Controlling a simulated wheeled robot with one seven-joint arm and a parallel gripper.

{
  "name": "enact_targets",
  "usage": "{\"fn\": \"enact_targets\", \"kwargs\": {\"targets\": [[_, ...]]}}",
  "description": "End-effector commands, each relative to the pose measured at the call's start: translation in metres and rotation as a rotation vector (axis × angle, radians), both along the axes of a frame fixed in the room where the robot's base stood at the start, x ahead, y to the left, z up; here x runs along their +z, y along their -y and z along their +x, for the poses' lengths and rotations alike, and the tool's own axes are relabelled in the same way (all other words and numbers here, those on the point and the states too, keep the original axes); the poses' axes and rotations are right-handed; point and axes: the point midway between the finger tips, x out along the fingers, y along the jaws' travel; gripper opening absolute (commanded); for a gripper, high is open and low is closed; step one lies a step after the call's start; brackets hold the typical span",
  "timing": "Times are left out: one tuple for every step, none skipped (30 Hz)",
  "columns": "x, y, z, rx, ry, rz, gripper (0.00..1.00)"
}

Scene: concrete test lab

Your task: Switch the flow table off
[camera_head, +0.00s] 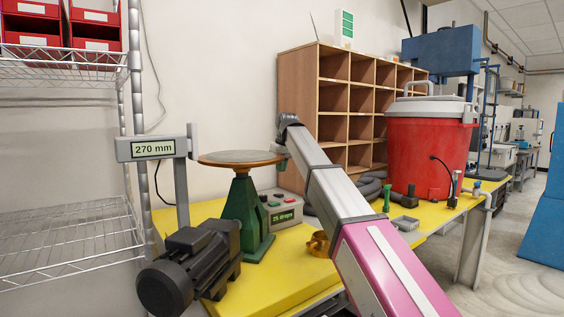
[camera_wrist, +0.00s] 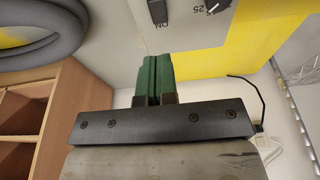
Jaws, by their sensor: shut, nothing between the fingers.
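The flow table has a round brown top (camera_head: 240,158) on a green pedestal (camera_head: 242,214), with a black motor (camera_head: 190,268) beside it. In the wrist view, a pale panel (camera_wrist: 190,35) carries a black rocker switch (camera_wrist: 158,12) marked ON and a dial (camera_wrist: 217,5) marked 25. My gripper (camera_wrist: 152,56) has green fingers shut together and empty, their tips near the switch; contact cannot be told. In the head view my gripper's fingers are hidden.
A wooden pigeonhole shelf (camera_head: 300,85) stands behind, with a red lidded bucket (camera_head: 425,155) to its right. Grey hose (camera_head: 370,190) lies on the yellow bench top (camera_head: 285,265). A 270 mm display (camera_head: 153,149) and wire rack (camera_head: 65,70) are at left.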

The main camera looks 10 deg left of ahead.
Motion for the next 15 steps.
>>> {"fn": "enact_targets", "kwargs": {"targets": [[-0.011, -0.001, 0.001, 0.0, -0.002, -0.001, 0.0], [-0.017, -0.002, 0.001, 0.0, -0.002, -0.001, 0.0], [-0.024, -0.004, 0.003, 0.0, -0.001, -0.002, 0.0], [-0.029, -0.004, 0.003, 0.0, -0.001, -0.001, 0.0], [-0.034, -0.005, 0.004, 0.0, -0.002, -0.001, 0.0], [-0.042, -0.007, 0.005, 0.0, -0.002, -0.001, 0.0], [-0.047, -0.008, 0.006, 0.0, -0.002, -0.001, 0.0], [-0.052, -0.008, 0.007, 0.0, -0.001, -0.001, 0.0], [-0.058, -0.006, 0.004, 0.0, -0.001, -0.001, 0.0], [-0.062, -0.005, 0.004, 0.0, -0.001, -0.001, 0.0], [-0.066, -0.005, 0.003, 0.0, -0.001, -0.001, 0.0], [-0.07, -0.005, 0.003, 0.0, -0.001, -0.001, 0.0], [-0.074, -0.004, 0.003, 0.0, -0.001, -0.001, 0.0], [-0.076, -0.004, 0.003, 0.0, -0.001, -0.001, 0.0], [-0.079, -0.004, 0.003, 0.0, 0.0, 0.0, 0.0]]}}
